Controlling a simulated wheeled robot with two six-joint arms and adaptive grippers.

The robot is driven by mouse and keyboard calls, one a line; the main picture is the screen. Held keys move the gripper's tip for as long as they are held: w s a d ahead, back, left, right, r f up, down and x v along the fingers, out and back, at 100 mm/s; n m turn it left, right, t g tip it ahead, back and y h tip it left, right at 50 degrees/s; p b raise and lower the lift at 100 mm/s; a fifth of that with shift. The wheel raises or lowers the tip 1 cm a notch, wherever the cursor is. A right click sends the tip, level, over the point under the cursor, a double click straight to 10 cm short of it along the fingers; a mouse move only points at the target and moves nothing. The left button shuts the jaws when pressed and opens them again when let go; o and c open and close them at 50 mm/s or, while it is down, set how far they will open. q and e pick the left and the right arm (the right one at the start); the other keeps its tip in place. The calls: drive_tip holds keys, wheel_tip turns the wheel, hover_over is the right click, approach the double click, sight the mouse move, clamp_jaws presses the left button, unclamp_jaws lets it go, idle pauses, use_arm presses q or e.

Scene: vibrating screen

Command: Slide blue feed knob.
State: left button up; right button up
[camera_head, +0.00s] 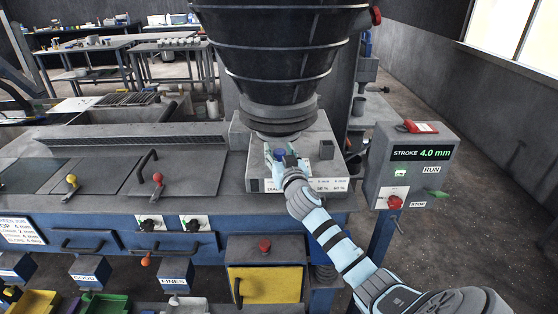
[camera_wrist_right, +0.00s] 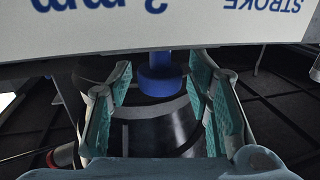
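The blue feed knob (camera_head: 280,153) sits on the light grey feeder box (camera_head: 318,137) under the dark ribbed hopper. My right gripper (camera_head: 287,155) reaches it from the front right, with its fingers around the knob. In the right wrist view the blue knob (camera_wrist_right: 160,76) shows between the two teal-padded fingers of my right gripper (camera_wrist_right: 161,88). The fingers are apart, with a visible gap on each side of the knob. Part of the scale on the box front is hidden behind my gripper in the head view. My left gripper is not in view.
The dark hopper (camera_head: 280,50) hangs close above. A dark block (camera_head: 326,150) stands on the box right of the knob. The STROKE panel (camera_head: 411,165) stands to the right. Red and yellow ball-topped levers (camera_head: 158,179) are on the deck at left.

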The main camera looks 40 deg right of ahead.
drive_tip(key=p+v, duration=0.1)
drive_tip(key=v, duration=0.5)
idle(0.3)
idle(0.4)
